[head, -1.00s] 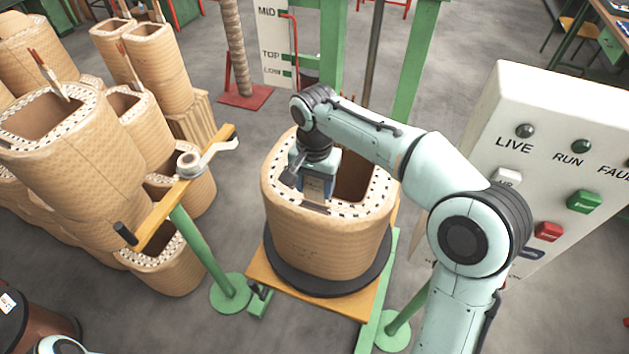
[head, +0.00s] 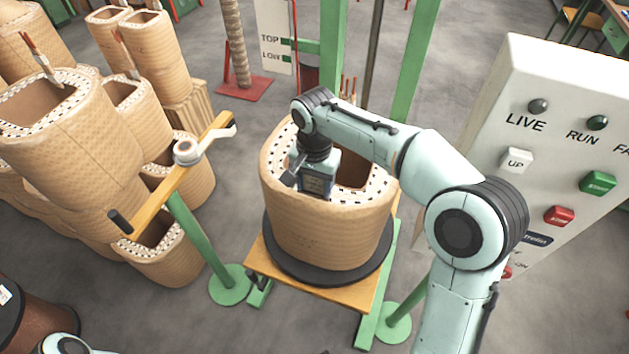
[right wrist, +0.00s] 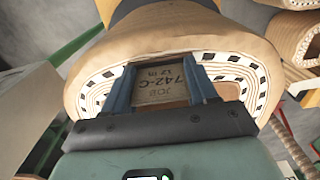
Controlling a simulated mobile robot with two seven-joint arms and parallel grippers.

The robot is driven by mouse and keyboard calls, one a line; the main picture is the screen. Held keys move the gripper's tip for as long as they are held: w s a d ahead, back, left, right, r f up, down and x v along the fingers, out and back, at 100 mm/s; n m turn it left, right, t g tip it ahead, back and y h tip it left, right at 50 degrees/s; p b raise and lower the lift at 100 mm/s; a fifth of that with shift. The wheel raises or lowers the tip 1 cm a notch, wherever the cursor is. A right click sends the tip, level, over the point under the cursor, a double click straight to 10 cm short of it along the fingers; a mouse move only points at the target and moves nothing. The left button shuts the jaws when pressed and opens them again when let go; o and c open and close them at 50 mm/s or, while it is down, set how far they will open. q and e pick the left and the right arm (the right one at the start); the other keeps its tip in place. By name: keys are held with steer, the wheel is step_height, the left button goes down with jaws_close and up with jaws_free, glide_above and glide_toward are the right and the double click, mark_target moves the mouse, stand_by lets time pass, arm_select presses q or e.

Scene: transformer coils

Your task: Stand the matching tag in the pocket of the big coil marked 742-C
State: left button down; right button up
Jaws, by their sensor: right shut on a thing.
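The big coil (head: 318,232) is a tan, paper-wrapped hollow block with a white, dark-dotted top rim, standing on a black turntable. My right gripper (head: 316,188) is over the near-left part of its top rim. In the right wrist view, its two blue fingers (right wrist: 162,90) are shut on a beige tag (right wrist: 160,78), printed with 742-C and JOB, seen upside down. The tag is in front of the coil's rim; whether its lower edge is inside a pocket cannot be told. The pocket and any marking on the coil are not clear. My left gripper is out of view.
A wooden bar (head: 180,180) on a green post stands left of the coil. Several more coils (head: 70,145) are stacked at the left. A white control box (head: 560,150) with buttons stands at the right. Green uprights (head: 408,70) rise behind the coil.

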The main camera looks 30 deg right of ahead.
steer(key=o, duration=1.1)
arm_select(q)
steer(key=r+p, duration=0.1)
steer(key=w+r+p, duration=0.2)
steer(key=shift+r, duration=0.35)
arm_select(e)
step_height(320, 180, up, 13)
steer(key=shift+r, duration=0.2)
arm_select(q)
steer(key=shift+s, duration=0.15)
